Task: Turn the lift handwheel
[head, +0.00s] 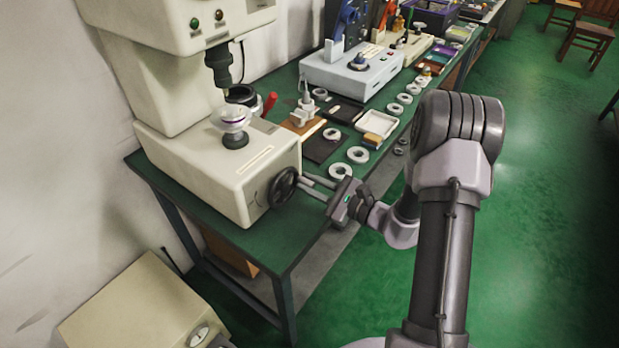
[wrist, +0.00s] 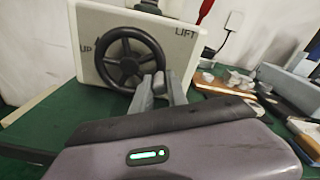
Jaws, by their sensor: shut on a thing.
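The lift handwheel (head: 283,187) is a black spoked wheel on the front face of the cream machine (head: 200,165) at the left of the bench. In the wrist view the handwheel (wrist: 130,59) shows nearly face on, between the words UP and LIFT. My gripper (head: 303,181) reaches it from the right. In the wrist view the fingertips (wrist: 159,82) are close together at the lower right of the rim and are shut on it. The fingers hide a small part of the rim there.
Several pale bearing rings (head: 341,170) lie on the green bench (head: 285,240) to the right of the machine. A white tray (head: 377,123) and a grey-white instrument (head: 350,75) stand farther back. A cream box (head: 135,310) with a dial stands low at the front left.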

